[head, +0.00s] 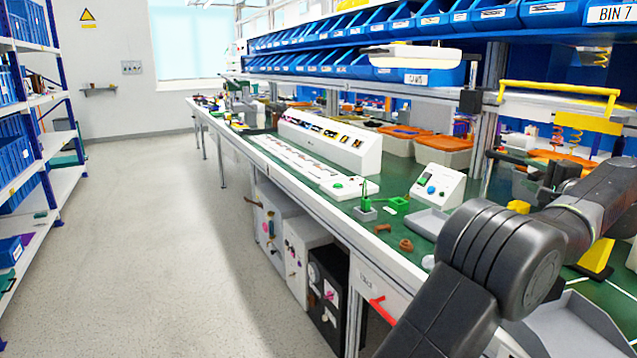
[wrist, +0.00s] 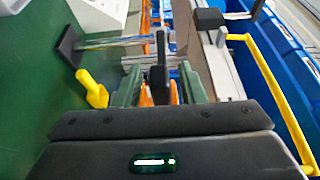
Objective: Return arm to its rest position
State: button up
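The white control box with a blue knob (head: 431,190) and a green button stands on the green bench, left of my arm. My arm comes in from the lower right of the head view. My dark gripper (head: 520,162) is raised above the bench at the right, apart from the control box. In the wrist view my gripper (wrist: 160,62) shows a narrow dark upright part in the middle with green parts on both sides. The control box is not recognisable in the wrist view.
A yellow bar handle (head: 560,88) and shelves of blue bins (head: 410,25) are above the bench. A grey tray (head: 432,222), green parts and brown parts lie near the bench edge. The floor aisle (head: 165,235) to the left is clear.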

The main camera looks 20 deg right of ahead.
jog(key=shift+w, duration=0.3)
jog(key=shift+s, duration=0.1)
